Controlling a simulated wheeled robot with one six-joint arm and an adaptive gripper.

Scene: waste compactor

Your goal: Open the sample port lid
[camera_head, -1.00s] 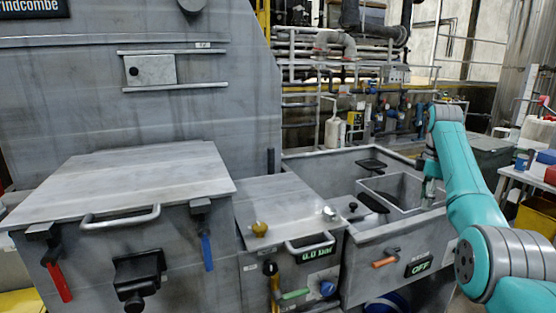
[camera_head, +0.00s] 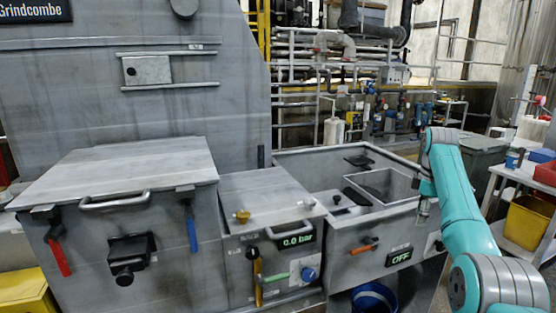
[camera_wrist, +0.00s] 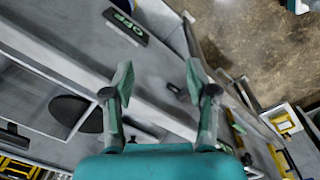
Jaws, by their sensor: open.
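No lid in view carries a readable sample port label. A small square hatch plate (camera_head: 147,70) with a dark knob sits between two rails on the tall grey wall, and it looks shut. The middle box has a flat closed lid (camera_head: 262,196) with a bar handle and a brass knob. The big left box has a closed grey lid (camera_head: 120,172) with a bar handle. My gripper (camera_head: 423,214) is at the right, by the front rim of the open basin, well away from these lids. In the wrist view my gripper (camera_wrist: 158,78) has its fingers apart, with nothing between them.
The open basin (camera_head: 300,158) has an orange handle and an OFF display (camera_head: 399,256) on its front. Red (camera_head: 60,257) and blue (camera_head: 192,233) levers hang on the left box. A blue bucket (camera_head: 374,297) stands below the basin. A table with bins is at the right.

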